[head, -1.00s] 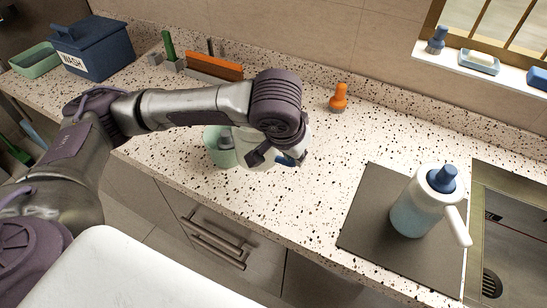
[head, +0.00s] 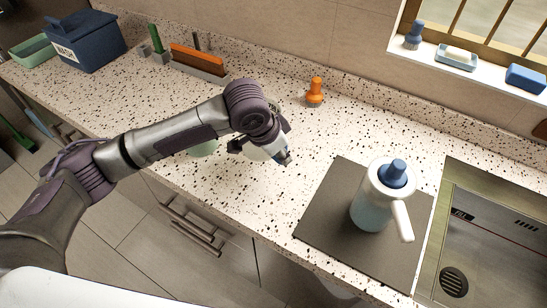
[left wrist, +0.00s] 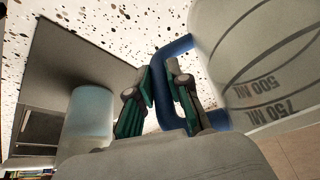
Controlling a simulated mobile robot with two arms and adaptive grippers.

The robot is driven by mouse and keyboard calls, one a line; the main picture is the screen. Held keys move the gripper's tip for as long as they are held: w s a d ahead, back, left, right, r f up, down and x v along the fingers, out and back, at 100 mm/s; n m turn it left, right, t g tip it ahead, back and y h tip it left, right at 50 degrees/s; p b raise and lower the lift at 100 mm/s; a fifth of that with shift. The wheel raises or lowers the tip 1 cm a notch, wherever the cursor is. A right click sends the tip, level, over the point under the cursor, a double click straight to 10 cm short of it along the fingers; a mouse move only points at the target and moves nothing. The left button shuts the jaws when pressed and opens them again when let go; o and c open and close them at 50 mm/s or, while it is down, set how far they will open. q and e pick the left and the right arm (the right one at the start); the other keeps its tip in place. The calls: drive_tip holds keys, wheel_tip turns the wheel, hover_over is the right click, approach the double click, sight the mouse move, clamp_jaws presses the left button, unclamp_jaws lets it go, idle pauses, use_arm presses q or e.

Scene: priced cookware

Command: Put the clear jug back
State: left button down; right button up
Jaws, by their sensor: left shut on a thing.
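The clear jug (left wrist: 262,75) fills the right of the left wrist view; its wall carries 500 ML and 750 ML marks. My left gripper (left wrist: 160,92) is shut on the jug's blue handle (left wrist: 177,46). In the head view, my left gripper (head: 277,154) is over the counter, left of the dark mat. My wrist hides most of the jug there. A pale green shape (head: 204,148) shows behind the arm; I cannot tell if it is the jug's body. Whether the jug touches the counter is unclear. My right gripper is out of view.
A blue-lidded pitcher (head: 372,205) stands on the dark mat (head: 323,215), beside the sink (head: 485,240). An orange brush (head: 315,94) stands near the wall. Speckled counter (head: 270,100) is clear between.

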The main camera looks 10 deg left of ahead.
use_arm(q)
drive_tip(key=shift+w+a+f, duration=0.35)
drive_tip(key=shift+w+a, duration=0.1)
drive_tip(key=shift+w, duration=0.05)
drive_tip(key=shift+w+a+f, duration=0.2)
drive_tip(key=shift+w+f, duration=0.1)
drive_tip(key=shift+f, duration=0.2)
wheel_tip(320, 180, down, 4)
drive_tip(key=shift+r+p, duration=0.2)
drive_tip(key=shift+p, duration=0.5)
drive_tip(key=shift+f, duration=0.15)
drive_tip(key=c, duration=1.1)
unclamp_jaws()
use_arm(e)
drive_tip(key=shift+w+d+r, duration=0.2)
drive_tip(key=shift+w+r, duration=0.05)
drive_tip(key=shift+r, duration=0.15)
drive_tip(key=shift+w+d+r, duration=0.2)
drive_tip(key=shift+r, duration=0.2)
use_arm(q)
drive_tip(key=shift+r, duration=0.2)
drive_tip(key=b+v, duration=0.1)
drive_tip(key=v, duration=1.1)
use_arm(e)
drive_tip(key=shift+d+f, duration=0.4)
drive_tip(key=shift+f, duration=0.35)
